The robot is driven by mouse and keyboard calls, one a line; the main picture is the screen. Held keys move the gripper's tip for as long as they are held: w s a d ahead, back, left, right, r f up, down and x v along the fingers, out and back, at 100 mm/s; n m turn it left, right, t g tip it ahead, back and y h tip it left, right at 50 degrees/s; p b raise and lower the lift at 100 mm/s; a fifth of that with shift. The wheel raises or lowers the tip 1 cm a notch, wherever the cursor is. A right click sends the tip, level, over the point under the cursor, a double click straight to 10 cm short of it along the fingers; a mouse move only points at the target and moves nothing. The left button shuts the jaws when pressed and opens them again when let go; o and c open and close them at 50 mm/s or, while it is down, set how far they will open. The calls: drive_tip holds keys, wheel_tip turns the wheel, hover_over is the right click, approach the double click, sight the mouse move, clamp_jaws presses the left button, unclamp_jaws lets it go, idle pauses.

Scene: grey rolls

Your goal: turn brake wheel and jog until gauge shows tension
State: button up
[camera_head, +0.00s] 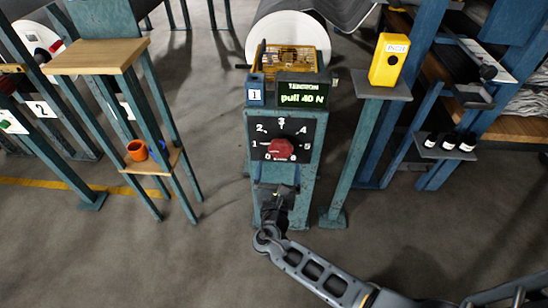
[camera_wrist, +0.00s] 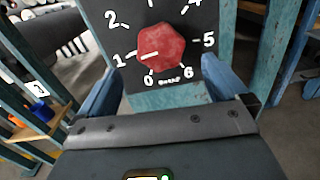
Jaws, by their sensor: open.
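The red brake wheel (camera_head: 281,149) sits on a black dial panel (camera_head: 265,130) numbered 0 to 6, on a teal post marked 1. In the wrist view the wheel (camera_wrist: 162,47) has a pale pointer line aimed near 1. The tension gauge (camera_head: 303,92) above reads "pull 40 N" in green. A yellow jog box (camera_head: 389,60) stands on a separate post to the right. My gripper (camera_head: 277,187) is just below the wheel. In the wrist view its blue fingers (camera_wrist: 160,85) are apart, below and either side of the wheel, with nothing between them.
A wooden-topped stand (camera_head: 95,55) with an orange mug (camera_head: 137,150) on its lower shelf is at left. A white roll (camera_head: 287,38) is behind the post. The floor in front is open.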

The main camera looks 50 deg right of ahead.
sight(280, 152)
drive_tip(key=x, duration=0.6)
drive_tip(key=shift+w+d, duration=0.15)
drive_tip(key=shift+d, duration=0.05)
drive_tip(key=shift+c, duration=0.4)
drive_tip(key=c, duration=1)
drive_tip(key=shift+o, duration=0.2)
drive_tip(key=shift+b, duration=0.3)
drive_tip(key=shift+f, duration=0.1)
